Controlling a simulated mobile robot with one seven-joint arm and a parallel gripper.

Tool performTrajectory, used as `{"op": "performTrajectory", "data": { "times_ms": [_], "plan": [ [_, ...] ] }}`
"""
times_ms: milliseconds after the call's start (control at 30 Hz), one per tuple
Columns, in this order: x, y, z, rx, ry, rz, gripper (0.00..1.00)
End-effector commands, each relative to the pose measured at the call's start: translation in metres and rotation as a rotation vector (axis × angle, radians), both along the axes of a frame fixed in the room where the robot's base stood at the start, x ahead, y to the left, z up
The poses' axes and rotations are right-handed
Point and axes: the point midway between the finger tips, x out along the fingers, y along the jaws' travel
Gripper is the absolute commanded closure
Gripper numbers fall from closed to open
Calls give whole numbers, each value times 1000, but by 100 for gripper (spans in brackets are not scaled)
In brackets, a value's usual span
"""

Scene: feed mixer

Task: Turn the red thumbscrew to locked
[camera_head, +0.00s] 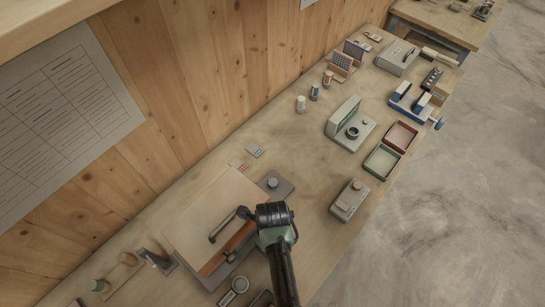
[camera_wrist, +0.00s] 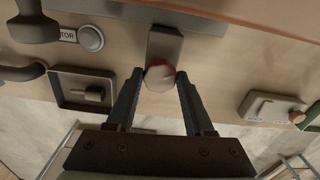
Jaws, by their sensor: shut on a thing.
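The red thumbscrew (camera_wrist: 159,78) is a small round knob with a pale, reddish face, in the upper middle of the wrist view. It sits at the lower end of a grey block (camera_wrist: 166,43). My gripper (camera_wrist: 160,73) is shut on it, with one dark finger at each side of the knob. No mark showing its turned position can be read. In the head view my dark wrist is over the front of the feed mixer box (camera_head: 213,215), and it hides the fingertips and the thumbscrew.
In the head view, a grey control box (camera_head: 349,200) and a green tray (camera_head: 382,161) stand right. Bare bench lies between.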

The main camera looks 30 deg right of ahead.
Motion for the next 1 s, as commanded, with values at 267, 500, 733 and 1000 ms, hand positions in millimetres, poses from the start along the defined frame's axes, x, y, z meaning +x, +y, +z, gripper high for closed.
{"op": "performTrajectory", "data": {
  "times_ms": [267,500,733,1000],
  "plan": [
    [2,-2,3,-4,-5,-217,100],
    [2,-2,3,-4,-5,-337,100],
    [2,-2,2,-3,-6,-386,100],
    [2,-2,2,-3,-6,-396,100]
  ]
}}
